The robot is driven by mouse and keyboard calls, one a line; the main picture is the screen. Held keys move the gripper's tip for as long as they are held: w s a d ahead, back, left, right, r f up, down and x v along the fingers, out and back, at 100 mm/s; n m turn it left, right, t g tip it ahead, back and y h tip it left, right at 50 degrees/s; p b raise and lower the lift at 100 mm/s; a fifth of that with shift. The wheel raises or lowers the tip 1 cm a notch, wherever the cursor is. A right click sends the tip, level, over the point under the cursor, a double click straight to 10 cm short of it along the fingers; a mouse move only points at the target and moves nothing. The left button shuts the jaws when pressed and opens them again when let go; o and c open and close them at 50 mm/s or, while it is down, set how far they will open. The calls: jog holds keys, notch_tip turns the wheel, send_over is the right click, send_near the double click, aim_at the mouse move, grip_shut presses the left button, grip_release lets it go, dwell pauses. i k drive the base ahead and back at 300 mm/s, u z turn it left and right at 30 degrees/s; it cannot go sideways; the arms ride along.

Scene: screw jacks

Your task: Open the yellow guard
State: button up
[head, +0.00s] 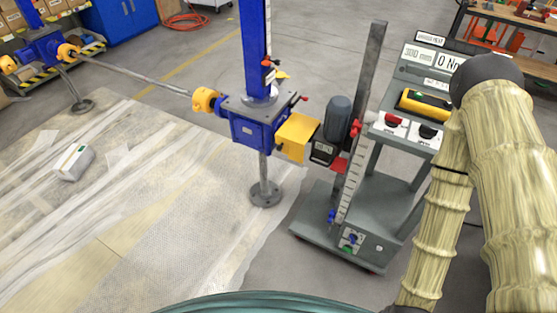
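A yellow cover (425,104) with a dark edge lies on the sloped panel of the grey cart's control console (388,132), above a red switch (391,122) and a black switch (428,132). It looks shut. A second yellow piece, a box-shaped housing (297,136), sits between the blue gearbox (253,130) and the grey motor (337,118). I cannot tell which of the two is the yellow guard. My arm in its beige sleeve rises at the right, close beside the console, and covers part of its right side. My gripper is not in view.
The wheeled cart (355,235) carries a tall grey post (366,75) beside the motor. A blue screw column (255,45) stands on the gearbox. A long shaft (140,75) runs left. A white box (75,162) lies on the sheeted floor (150,200).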

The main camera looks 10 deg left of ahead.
aim_at(291, 138)
jog(key=z, duration=0.85)
jog(key=i, duration=0.6)
jog(key=u, duration=2.6)
